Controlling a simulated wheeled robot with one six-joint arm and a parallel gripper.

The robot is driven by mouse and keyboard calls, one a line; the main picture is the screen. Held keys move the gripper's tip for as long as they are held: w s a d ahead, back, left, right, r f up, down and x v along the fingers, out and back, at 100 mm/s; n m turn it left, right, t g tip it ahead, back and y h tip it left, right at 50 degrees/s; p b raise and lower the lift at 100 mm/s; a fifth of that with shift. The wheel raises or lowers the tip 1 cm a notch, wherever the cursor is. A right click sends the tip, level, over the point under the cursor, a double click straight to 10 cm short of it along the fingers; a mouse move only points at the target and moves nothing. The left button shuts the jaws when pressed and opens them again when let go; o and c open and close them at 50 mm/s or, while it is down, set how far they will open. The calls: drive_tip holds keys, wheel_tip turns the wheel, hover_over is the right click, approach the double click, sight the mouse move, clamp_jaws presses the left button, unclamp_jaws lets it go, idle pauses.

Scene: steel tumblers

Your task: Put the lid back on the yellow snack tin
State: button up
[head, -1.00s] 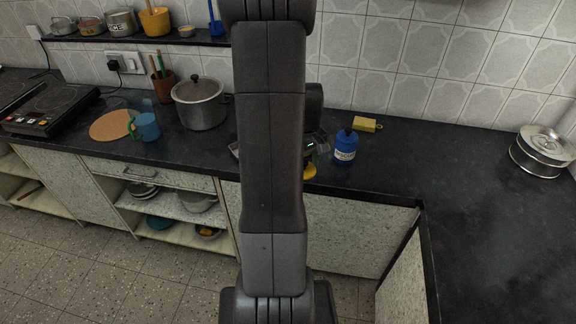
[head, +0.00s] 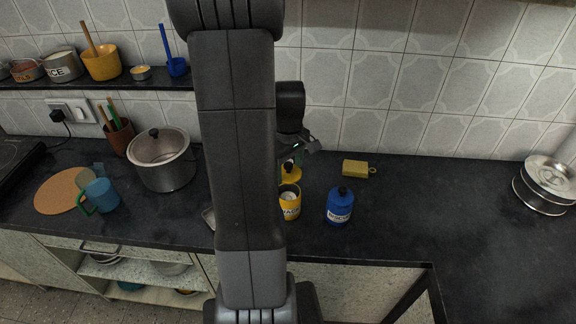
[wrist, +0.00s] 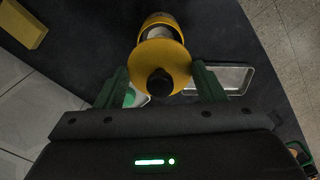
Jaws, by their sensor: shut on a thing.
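The yellow snack tin (head: 290,208) stands upright on the dark counter, just right of my arm in the head view. Its top is open and something pale shows inside; its label is partly hidden by my arm. The tin (wrist: 158,22) also shows in the wrist view, partly behind the lid. The yellow lid (head: 293,176) with a black knob is above and apart from the tin. In the wrist view the lid (wrist: 163,55) lies between the green fingers of my gripper (wrist: 161,84), which is shut on it. The exact contact is hard to see.
A blue tin (head: 340,208) stands close to the right of the yellow tin. A metal tray (wrist: 232,78) lies beside the yellow tin. The counter at right is mostly clear.

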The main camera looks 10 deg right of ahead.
drive_tip(key=shift+f+b, duration=2.3)
drive_tip(key=shift+f, duration=0.8)
drive_tip(key=shift+f, duration=0.15)
drive_tip(key=o, duration=1.3)
drive_tip(key=shift+r, duration=0.2)
drive_tip(key=shift+r+p, duration=2.55)
drive_tip(key=shift+r, duration=0.8)
drive_tip(key=shift+c, duration=0.3)
clamp_jaws()
